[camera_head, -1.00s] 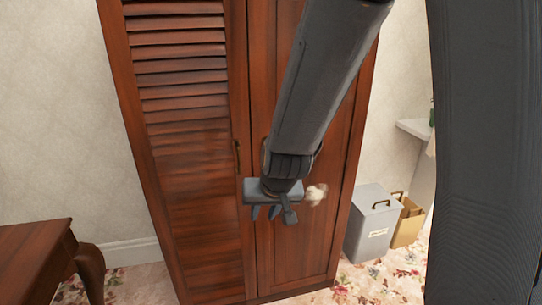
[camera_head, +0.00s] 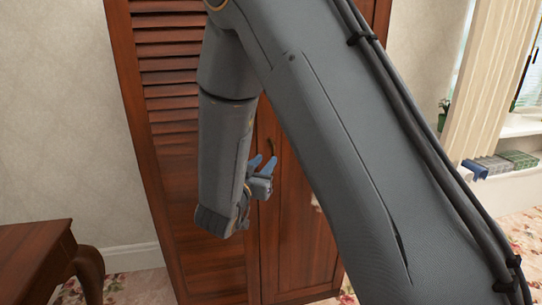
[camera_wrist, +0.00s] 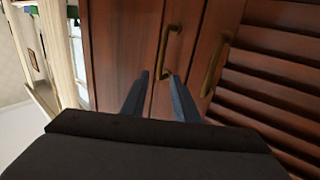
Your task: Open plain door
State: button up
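The wardrobe's plain door (camera_head: 300,232) is the right-hand door in the head view and looks closed. The louvred door (camera_head: 165,125) is beside it on the left. In the wrist view the sides are swapped, with the plain door (camera_wrist: 125,40) on the left. Its curved brass handle (camera_wrist: 167,48) stands just beyond my fingertips. Contact with the handle cannot be told. In the head view my gripper (camera_head: 265,165) is close in front of the doors, near the brass handle (camera_head: 271,146).
The louvred door's own handle (camera_wrist: 215,66) is close beside the plain door's handle. A wooden table (camera_head: 35,250) stands at the left. My arm covers much of the wardrobe in the head view. A windowsill with books (camera_head: 495,163) is at the right.

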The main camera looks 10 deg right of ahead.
aim_at(273, 152)
jog(key=shift+p+x, duration=0.3)
jog(key=shift+x, duration=2.75)
grip_shut()
